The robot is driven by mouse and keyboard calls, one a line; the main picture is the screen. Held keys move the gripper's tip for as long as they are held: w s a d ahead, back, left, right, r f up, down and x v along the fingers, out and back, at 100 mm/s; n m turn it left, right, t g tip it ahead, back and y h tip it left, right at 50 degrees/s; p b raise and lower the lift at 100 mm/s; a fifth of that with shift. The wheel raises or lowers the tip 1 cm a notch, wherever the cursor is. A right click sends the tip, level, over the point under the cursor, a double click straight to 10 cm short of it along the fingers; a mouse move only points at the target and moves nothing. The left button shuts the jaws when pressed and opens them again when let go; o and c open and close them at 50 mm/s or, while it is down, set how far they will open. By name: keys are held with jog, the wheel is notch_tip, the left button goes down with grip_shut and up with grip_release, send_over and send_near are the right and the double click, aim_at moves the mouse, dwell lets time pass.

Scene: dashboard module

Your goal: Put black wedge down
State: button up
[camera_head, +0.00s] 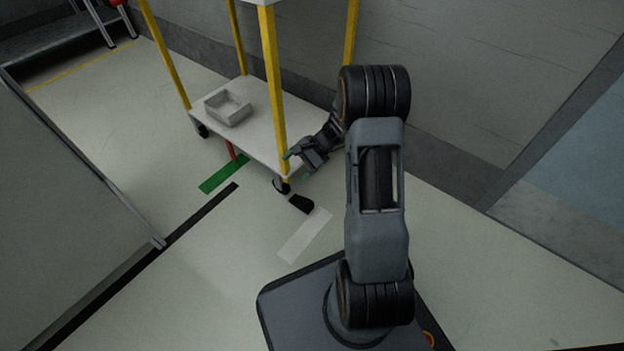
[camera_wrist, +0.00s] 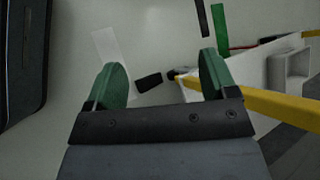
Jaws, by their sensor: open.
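The black wedge (camera_head: 301,204) lies on the floor beside the near wheel of the trolley, close to a pale floor strip. It also shows in the wrist view (camera_wrist: 149,81), a small dark block between and beyond my two green fingers. My gripper (camera_head: 297,166) hangs by the trolley's near corner post, above the floor. In the wrist view my gripper (camera_wrist: 162,78) is open, its fingers wide apart with nothing held between them. The wedge is apart from both fingers.
The trolley has yellow posts (camera_head: 271,80) and a white lower shelf (camera_head: 243,146) with a grey tray (camera_head: 228,107) on it. A green strip (camera_head: 222,175) and a pale strip (camera_head: 304,236) mark the floor. A grey panel stands at left. Floor in front is clear.

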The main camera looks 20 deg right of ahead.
jog(key=s+a+r+n+t+h, duration=0.1)
jog(key=s+a+r+n+h, duration=0.2)
jog(key=s+r+n+h, duration=0.5)
jog(key=shift+s+a+r+n+h, duration=0.3)
jog(key=shift+s+r+n, duration=1.9)
jog(key=shift+s+r, duration=2.8)
jog(key=shift+s+d+f, duration=0.1)
jog(key=shift+s+f, duration=0.25)
jog(key=shift+f, duration=0.05)
jog(key=w+p+v, duration=0.3)
jog(key=p+v, duration=1)
jog(key=w+r+p+v, duration=0.1)
jog(key=w+p+v, duration=0.2)
jog(key=p+v, duration=1)
jog(key=w+r+p+v, duration=0.1)
jog(key=w+p+v, duration=0.2)
jog(key=p+v, duration=1)
jog(key=shift+a+r+t+p, duration=0.4)
jog(key=shift+a+r, duration=0.1)
jog(key=shift+r, duration=0.4)
